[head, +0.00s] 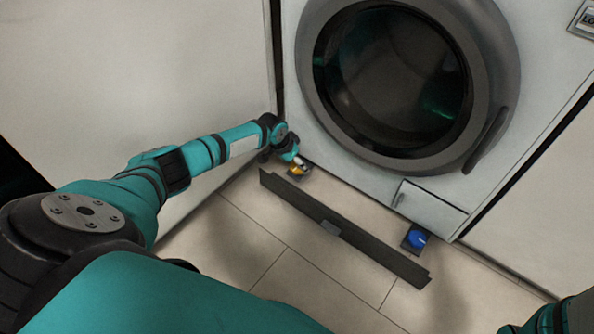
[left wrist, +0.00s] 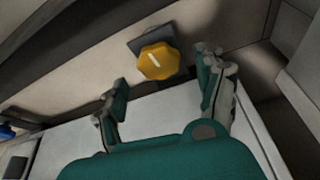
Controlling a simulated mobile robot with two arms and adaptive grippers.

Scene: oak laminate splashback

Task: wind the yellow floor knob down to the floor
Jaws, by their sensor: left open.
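The yellow floor knob (head: 296,170) is at the foot of the washing machine, near its left front corner. In the left wrist view the knob (left wrist: 158,61) is lobed, with a white mark on its face and a dark square plate behind it. My left gripper (head: 289,157) is at the knob and partly covers it in the head view. In the left wrist view my left gripper (left wrist: 161,90) is open, its fingers apart on either side below the knob, with nothing between them. I cannot tell whether a finger touches the knob. My right gripper is not in view.
A blue knob (head: 417,238) is at the machine's right foot. A long dark strip (head: 345,232) lies on the tiled floor (head: 250,238) in front of the machine. The washing machine (head: 350,165) stands between white panels, one (head: 130,80) close to my left arm.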

